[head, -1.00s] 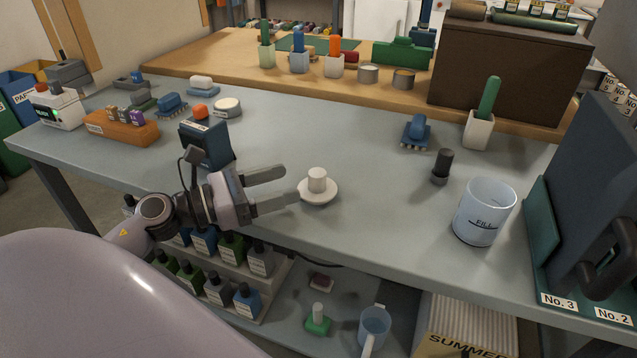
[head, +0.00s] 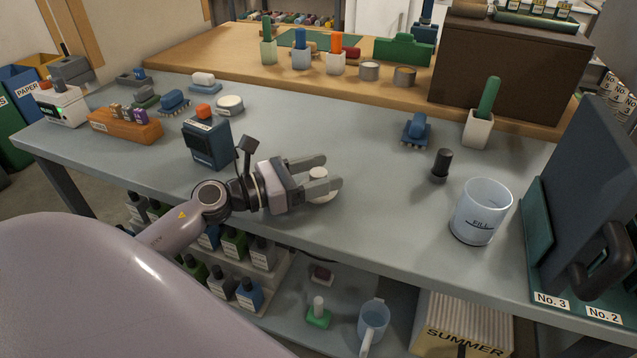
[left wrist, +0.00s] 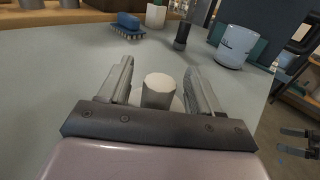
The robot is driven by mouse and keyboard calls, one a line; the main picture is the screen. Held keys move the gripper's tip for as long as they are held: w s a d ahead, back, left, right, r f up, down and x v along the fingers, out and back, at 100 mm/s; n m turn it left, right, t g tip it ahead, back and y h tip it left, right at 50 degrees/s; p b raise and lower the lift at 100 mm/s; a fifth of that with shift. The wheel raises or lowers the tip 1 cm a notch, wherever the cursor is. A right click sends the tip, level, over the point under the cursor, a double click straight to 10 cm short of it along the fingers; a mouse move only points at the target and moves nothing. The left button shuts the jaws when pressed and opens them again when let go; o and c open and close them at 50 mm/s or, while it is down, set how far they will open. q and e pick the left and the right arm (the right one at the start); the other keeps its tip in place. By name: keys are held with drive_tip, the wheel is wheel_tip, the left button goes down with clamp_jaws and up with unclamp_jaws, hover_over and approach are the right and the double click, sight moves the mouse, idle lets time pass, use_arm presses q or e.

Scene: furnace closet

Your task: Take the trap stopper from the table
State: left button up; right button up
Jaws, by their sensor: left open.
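The trap stopper (head: 319,173) appears to be the white piece with a short cylindrical knob on a round disc, standing on the grey table (head: 370,210). In the left wrist view its knob (left wrist: 159,90) stands between the two fingers, with a visible gap on each side. My left gripper (head: 325,174) is open around the knob, low over the table, and its fingers hide part of the disc in the head view. It also shows in the left wrist view (left wrist: 160,80).
A dark blue box with an orange top (head: 207,141) stands left of my left gripper. A black-topped peg (head: 441,165), a clear jug (head: 481,212) and a blue brush (head: 416,131) stand to the right. The table between them is clear.

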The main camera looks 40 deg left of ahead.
use_arm(q)
drive_tip(key=shift+c, duration=0.4)
drive_tip(key=c, duration=1)
drive_tip(key=shift+o, duration=0.2)
drive_tip(key=shift+r, duration=0.1)
drive_tip(key=shift+r+p, duration=0.3)
drive_tip(key=shift+r, duration=0.35)
wheel_tip(320, 180, up, 11)
drive_tip(key=p, duration=0.5)
wheel_tip(320, 180, up, 8)
drive_tip(key=f+p, duration=0.1)
drive_tip(key=p, duration=0.4)
hover_over(319, 172)
drive_tip(key=shift+r, duration=0.25)
